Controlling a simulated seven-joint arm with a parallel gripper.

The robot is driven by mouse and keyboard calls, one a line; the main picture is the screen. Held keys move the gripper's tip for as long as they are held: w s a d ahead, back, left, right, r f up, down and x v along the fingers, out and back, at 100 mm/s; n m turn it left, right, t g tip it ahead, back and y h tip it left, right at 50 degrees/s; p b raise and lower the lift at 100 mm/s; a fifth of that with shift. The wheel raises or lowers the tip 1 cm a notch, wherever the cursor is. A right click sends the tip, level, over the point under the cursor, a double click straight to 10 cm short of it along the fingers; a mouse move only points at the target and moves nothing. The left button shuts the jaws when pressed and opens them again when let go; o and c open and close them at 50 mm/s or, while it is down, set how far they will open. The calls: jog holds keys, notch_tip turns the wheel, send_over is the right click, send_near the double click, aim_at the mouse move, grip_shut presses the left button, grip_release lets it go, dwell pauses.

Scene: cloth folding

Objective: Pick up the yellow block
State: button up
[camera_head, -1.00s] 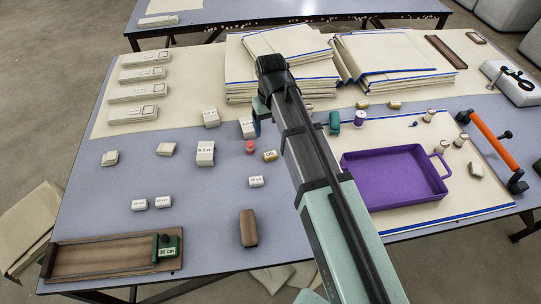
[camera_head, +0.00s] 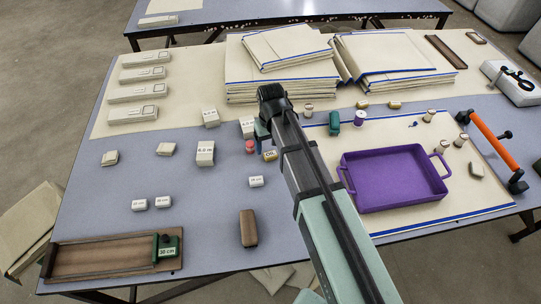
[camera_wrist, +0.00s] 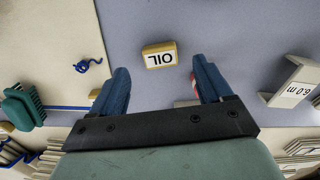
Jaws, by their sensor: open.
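The yellow block (camera_head: 270,156) is a small block lying on the blue-grey table near the middle, beside my gripper in the head view. In the wrist view the yellow block (camera_wrist: 160,55) shows a white face marked "OIL" and lies ahead of the fingertips, roughly between their lines. My gripper (camera_wrist: 155,75) has its two blue fingers spread apart with nothing between them. In the head view my gripper (camera_head: 262,130) is mostly hidden behind my arm, so its height over the table is hard to tell.
A red cylinder (camera_head: 249,147) and a white block (camera_head: 205,153) stand left of the yellow block. A green brush (camera_head: 334,122) and a purple tray (camera_head: 395,178) lie to the right. Stacked cloths (camera_head: 280,75) fill the back.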

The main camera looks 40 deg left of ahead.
aim_at(271, 154)
jog(key=shift+f, duration=2.1)
jog(key=shift+c, duration=0.4)
jog(key=c, duration=1)
jog(key=shift+c, duration=0.2)
jog(key=shift+r, duration=0.1)
notch_tip(271, 154, up, 10)
jog(key=shift+w, duration=0.15)
